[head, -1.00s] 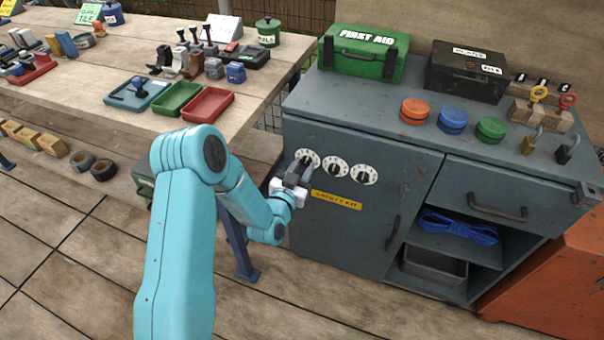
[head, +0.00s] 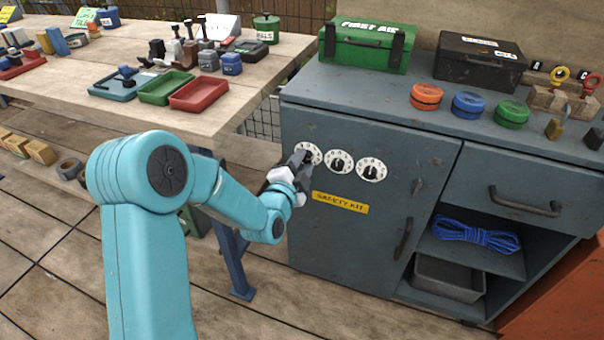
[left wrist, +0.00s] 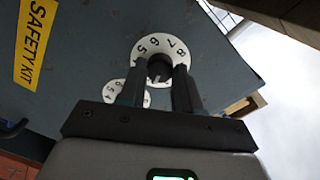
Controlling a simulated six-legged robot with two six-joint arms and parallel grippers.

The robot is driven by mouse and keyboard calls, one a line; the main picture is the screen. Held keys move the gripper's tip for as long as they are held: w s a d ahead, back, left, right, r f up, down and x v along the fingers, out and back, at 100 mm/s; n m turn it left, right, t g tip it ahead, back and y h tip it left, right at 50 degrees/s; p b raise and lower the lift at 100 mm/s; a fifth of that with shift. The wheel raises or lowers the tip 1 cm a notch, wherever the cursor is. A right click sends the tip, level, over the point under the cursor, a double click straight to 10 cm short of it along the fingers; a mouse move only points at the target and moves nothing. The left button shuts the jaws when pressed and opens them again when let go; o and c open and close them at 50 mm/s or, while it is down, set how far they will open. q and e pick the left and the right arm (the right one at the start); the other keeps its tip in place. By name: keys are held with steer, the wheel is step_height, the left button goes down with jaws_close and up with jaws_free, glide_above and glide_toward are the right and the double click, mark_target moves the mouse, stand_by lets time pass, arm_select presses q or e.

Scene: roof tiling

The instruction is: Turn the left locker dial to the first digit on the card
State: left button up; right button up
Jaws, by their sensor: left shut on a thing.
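The left locker dial (head: 309,152) is a white numbered disc with a dark knob on the grey locker's front. My left gripper (head: 303,160) is at this dial and shut on its knob. In the left wrist view the two fingers (left wrist: 160,85) sit on either side of the dark knob (left wrist: 159,66). Digits such as 5, 6, 7 and 8 show on the dial's rim (left wrist: 160,43). The middle dial (head: 340,162) and right dial (head: 371,169) stand beside it, untouched. I cannot make out the card with the digits. My right gripper is not in view.
A yellow SAFETY KIT label (head: 340,203) is below the dials, and a dark door handle (head: 403,239) is to their right. A green first aid box (head: 365,48), a black case (head: 478,61) and coloured round tins (head: 468,104) stand on top. The tiling table (head: 110,105) is at the left.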

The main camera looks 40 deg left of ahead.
arm_select(q)
steer(key=m+b, duration=0.2)
steer(key=m, duration=0.1)
steer(key=shift+f+m+b, duration=0.2)
steer(key=shift+m+b, duration=0.1)
steer(key=shift+b, duration=0.1)
steer(key=shift+d+r+m+b, duration=0.15)
steer(key=shift+m+b, duration=0.85)
steer(key=shift+m, duration=0.8)
steer(key=o, duration=1)
steer(key=shift+o, duration=0.2)
steer(key=shift+s, duration=0.1)
